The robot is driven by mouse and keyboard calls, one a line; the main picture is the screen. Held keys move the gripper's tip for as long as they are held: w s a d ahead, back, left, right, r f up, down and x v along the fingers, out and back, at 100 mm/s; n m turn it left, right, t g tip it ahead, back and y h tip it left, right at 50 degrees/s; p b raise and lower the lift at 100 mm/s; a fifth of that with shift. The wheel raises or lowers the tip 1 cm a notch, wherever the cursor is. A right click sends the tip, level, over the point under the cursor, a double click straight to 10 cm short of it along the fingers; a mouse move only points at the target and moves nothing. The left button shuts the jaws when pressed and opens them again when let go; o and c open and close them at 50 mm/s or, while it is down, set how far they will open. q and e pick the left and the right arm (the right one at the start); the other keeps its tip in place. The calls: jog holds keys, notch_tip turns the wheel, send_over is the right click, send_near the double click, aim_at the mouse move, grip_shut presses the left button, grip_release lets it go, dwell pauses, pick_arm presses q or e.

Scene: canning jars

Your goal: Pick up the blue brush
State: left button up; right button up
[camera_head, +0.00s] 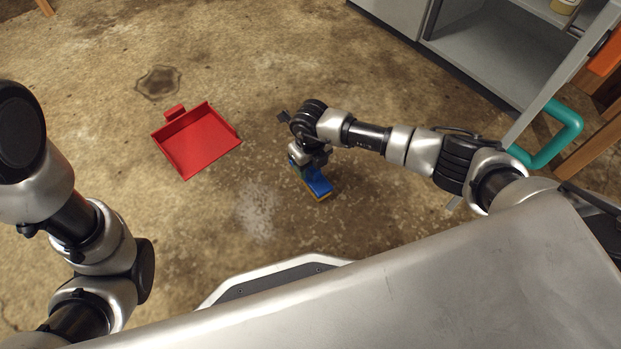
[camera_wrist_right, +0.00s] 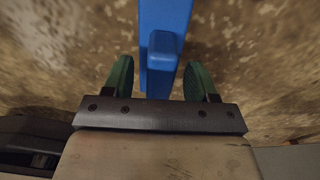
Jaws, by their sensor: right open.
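The blue brush (camera_head: 318,184) lies on the floor near the middle of the head view, with a yellowish lower edge. Part of it is hidden under my right gripper (camera_head: 303,166), which reaches down over its far end. In the right wrist view, the blue brush (camera_wrist_right: 165,20) runs up the middle of the picture, its narrower handle end between the two green fingers of my right gripper (camera_wrist_right: 160,78). The fingers are open, with a gap visible on each side of the handle. My left arm shows at the left, but its gripper is out of view.
A red dustpan (camera_head: 197,140) lies on the floor left of the brush. A grey cabinet (camera_head: 490,50) with an open door and teal handle (camera_head: 556,135) stands at upper right. The stained floor between dustpan and brush is clear.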

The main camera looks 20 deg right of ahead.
jog(key=shift+r, duration=0.1)
jog(key=shift+c, duration=0.4)
grip_shut()
notch_tip(320, 180, up, 10)
jog(key=p, duration=0.7)
jog(key=shift+p, duration=0.4)
jog(key=c, duration=0.5)
grip_release()
jog(key=c, duration=0.3)
jog(key=shift+c, duration=0.2)
